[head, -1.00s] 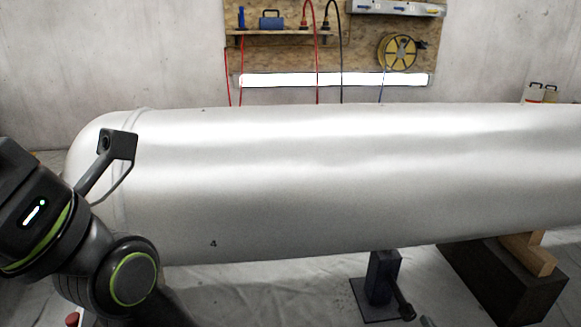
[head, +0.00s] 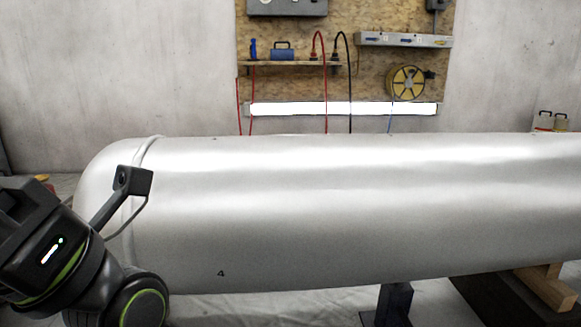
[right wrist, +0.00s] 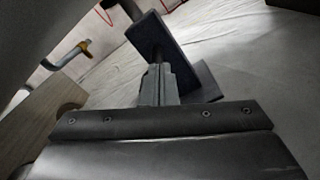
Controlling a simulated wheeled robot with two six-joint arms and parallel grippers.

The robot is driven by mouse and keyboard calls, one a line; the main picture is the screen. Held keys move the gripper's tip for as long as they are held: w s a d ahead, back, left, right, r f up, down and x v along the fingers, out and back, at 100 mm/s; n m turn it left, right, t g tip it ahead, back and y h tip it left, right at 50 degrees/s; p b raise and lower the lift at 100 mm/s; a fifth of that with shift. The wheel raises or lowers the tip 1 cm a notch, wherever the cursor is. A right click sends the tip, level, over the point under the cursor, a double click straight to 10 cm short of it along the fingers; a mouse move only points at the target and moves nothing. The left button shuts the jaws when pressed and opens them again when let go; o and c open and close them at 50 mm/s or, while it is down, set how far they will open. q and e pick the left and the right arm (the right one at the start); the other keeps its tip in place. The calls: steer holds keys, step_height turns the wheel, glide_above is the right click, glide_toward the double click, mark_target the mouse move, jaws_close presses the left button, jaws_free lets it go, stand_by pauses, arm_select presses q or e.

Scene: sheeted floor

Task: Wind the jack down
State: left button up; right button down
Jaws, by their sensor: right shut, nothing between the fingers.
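The jack (head: 394,303) shows in the head view as a dark post under the silver tank (head: 330,215). Its lower part and crank are cut off by the bottom edge. In the right wrist view the jack's dark post (right wrist: 160,32) stands just beyond my right gripper (right wrist: 156,72). The gripper is shut and empty, its tips pointing toward the jack. Whether they touch it I cannot tell. A dark rod (right wrist: 130,8) shows at the top edge, possibly the crank. My left arm reaches in at the left of the head view; its fingers are not visible.
The tank fills the middle of the head view. Sheeted floor lies around.

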steer(key=shift+s+a+r, duration=0.1)
steer(key=shift+a, duration=0.3)
steer(key=s+r+b, duration=0.1)
steer(key=s, duration=0.5)
steer(key=shift+d, duration=0.3)
stand_by(0.6)
